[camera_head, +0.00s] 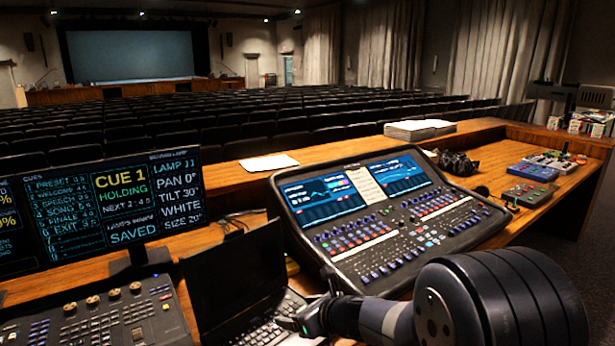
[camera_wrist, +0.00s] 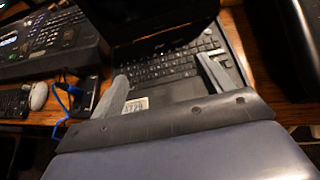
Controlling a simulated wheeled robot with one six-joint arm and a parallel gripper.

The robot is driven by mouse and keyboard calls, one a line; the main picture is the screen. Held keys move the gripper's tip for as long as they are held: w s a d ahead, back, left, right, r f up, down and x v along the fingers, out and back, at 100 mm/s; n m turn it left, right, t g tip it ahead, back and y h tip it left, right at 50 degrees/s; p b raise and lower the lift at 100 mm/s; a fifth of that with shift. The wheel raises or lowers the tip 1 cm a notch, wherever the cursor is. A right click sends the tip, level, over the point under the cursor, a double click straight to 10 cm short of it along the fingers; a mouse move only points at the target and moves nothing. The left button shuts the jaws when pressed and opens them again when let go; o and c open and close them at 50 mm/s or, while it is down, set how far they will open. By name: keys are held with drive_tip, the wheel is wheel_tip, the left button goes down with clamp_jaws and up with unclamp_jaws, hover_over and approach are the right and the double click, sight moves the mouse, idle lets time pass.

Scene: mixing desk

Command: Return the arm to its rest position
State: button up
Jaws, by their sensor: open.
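My arm (camera_head: 445,305) reaches in from the lower right in the head view. My gripper (camera_head: 300,322) is at its left end, low over the keyboard of a black open laptop (camera_head: 235,275). In the wrist view my gripper (camera_wrist: 160,85) shows two grey fingers spread well apart, with nothing between them. The laptop keyboard (camera_wrist: 165,65) and its palm rest with a small white label (camera_wrist: 136,106) lie beyond and below the fingers. I cannot tell how high the fingertips are above the laptop.
A mixing console (camera_head: 395,210) stands right of the laptop, close behind my arm. A lighting desk (camera_head: 110,315) and a cue monitor (camera_head: 100,205) are at the left. Small boxes (camera_head: 530,170) sit at the right. In the wrist view a blue cable (camera_wrist: 62,105) and a mouse (camera_wrist: 39,96) lie left.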

drive_tip(key=shift+s+d+f+b, duration=0.2)
drive_tip(key=shift+f+b, duration=0.25)
drive_tip(key=shift+s+d+f+b, duration=0.15)
drive_tip(key=shift+f+b, duration=0.3)
drive_tip(key=shift+s+f+t, duration=0.1)
drive_tip(key=shift+t, duration=0.2)
